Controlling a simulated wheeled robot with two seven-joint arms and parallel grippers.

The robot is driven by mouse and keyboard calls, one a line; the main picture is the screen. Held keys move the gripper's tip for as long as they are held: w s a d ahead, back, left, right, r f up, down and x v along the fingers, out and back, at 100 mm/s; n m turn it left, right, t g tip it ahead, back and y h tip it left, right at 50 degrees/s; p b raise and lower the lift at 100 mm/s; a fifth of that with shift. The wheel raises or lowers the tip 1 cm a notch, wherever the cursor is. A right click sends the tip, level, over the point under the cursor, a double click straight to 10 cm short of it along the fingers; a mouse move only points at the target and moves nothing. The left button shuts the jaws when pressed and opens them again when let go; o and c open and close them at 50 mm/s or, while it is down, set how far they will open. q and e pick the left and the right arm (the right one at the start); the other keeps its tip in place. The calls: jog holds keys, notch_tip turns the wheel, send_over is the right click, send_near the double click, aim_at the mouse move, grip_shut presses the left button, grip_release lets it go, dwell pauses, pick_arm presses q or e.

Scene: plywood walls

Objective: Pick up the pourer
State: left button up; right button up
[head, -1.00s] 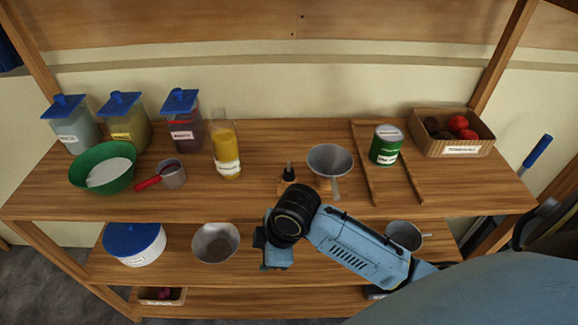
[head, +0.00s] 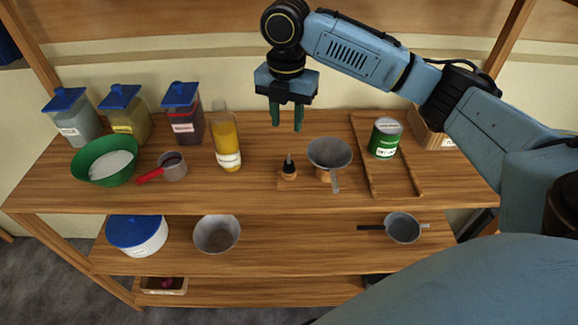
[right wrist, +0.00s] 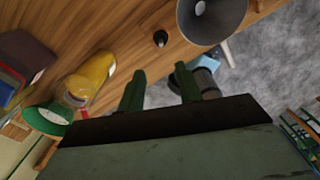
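The pourer (head: 289,167) is a small piece with a dark spout on a tan base, standing upright near the middle of the top shelf. It also shows as a small dark shape in the right wrist view (right wrist: 160,38). My right gripper (head: 287,128) hangs above the shelf with its fingers pointing down. Its two green fingers are apart with nothing between them, also in the right wrist view (right wrist: 160,72). It is clear of the pourer, above and seemingly behind it. My left gripper is not in view.
A grey funnel (head: 329,152) stands close right of the pourer. A yellow bottle (head: 227,145) stands to the left, beyond it a red-handled cup (head: 173,167) and green bowl (head: 104,162). A green can (head: 384,139) stands right. The shelf's front middle (head: 240,198) is clear.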

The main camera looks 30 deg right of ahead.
aim_at(289, 155)
jog(key=f, duration=0.8)
jog(key=f+b, duration=0.1)
jog(key=f, duration=0.4)
jog(key=shift+d, duration=0.25)
jog(key=c, duration=0.7)
